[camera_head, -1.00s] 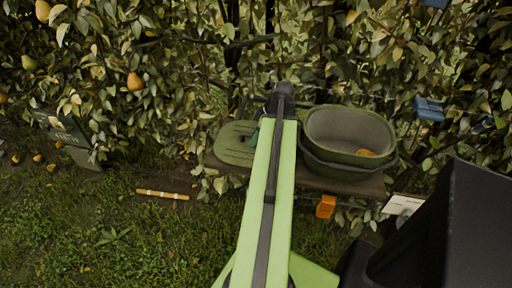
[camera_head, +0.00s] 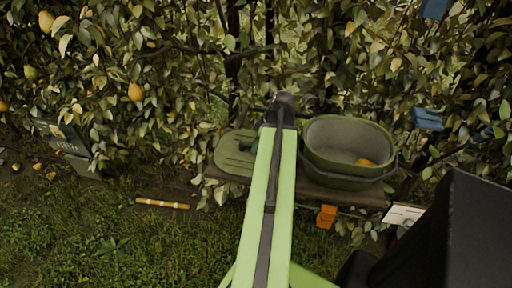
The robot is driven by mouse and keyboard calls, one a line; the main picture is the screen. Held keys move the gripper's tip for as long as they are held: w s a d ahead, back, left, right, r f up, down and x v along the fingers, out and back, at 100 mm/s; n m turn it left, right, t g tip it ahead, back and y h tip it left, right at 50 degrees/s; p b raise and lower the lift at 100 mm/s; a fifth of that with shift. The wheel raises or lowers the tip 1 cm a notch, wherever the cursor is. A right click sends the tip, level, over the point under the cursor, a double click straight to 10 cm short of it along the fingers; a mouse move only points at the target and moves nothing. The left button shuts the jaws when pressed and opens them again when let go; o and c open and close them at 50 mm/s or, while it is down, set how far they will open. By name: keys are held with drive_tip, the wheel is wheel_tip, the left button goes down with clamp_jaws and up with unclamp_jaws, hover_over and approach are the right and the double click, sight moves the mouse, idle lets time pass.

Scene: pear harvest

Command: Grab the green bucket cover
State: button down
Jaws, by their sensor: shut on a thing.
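The green bucket cover (camera_head: 232,160) is a flat, rounded lid lying on a wooden shelf, left of my arm. Its right part is hidden behind my arm. The green bucket (camera_head: 345,180) stands open on the same shelf to the right, with an orange-yellow pear (camera_head: 366,162) inside. My gripper (camera_head: 262,125) is at the far end of the green arm, at the cover's right side. It is shut on the cover; the fingertips are mostly hidden by the arm and wrist.
The wooden shelf (camera_head: 300,187) runs along a leafy pear hedge. An orange clip (camera_head: 326,216) hangs at its front edge. A green-grey box (camera_head: 65,140) stands at left. A blue object (camera_head: 427,119) hangs at right.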

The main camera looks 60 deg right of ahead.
wheel_tip(320, 180, up, 18)
drive_tip(key=p, duration=1.7)
drive_tip(key=shift+f, duration=0.15)
